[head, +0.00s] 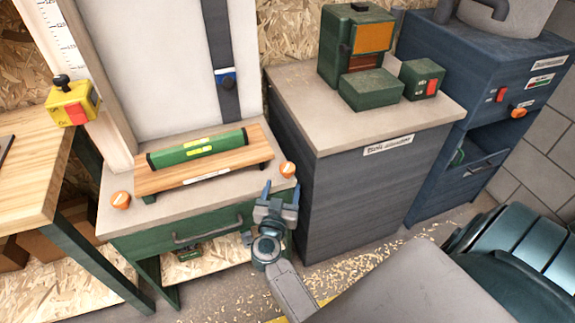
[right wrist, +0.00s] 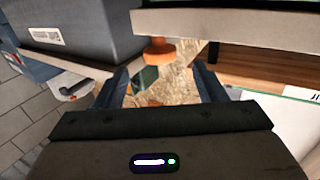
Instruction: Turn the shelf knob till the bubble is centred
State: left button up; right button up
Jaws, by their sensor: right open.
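A green spirit level (head: 198,149) with yellow vials lies on a wooden shelf board (head: 240,158) above a pale bench top. The bubble is too small to make out. One orange knob (head: 288,169) is at the right end of the bench top and another orange knob (head: 121,200) is at its left front. My right gripper (head: 280,190) is open and empty, just in front of and below the right knob. In the right wrist view an orange knob (right wrist: 160,50) shows beyond the open fingers (right wrist: 162,82), apart from them. My left gripper is out of view.
A dark cabinet (head: 350,190) with green machine parts stands close to the right of the bench. A green drawer (head: 180,240) with a handle is below the bench top. A wooden table (head: 30,165) is at the left. Wood shavings lie on the floor.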

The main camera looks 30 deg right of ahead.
aim_at(289, 164)
jog(key=x, duration=0.8)
jog(key=shift+w+d, duration=0.25)
jog(key=shift+w, duration=0.1)
jog(key=shift+x, duration=0.8)
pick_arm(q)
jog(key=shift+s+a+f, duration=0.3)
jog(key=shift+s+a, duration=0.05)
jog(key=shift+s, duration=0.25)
pick_arm(e)
jog(key=shift+c, duration=0.2)
jog(key=c, duration=0.9)
pick_arm(q)
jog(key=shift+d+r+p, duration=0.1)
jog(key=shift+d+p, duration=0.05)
jog(key=shift+p, duration=0.15)
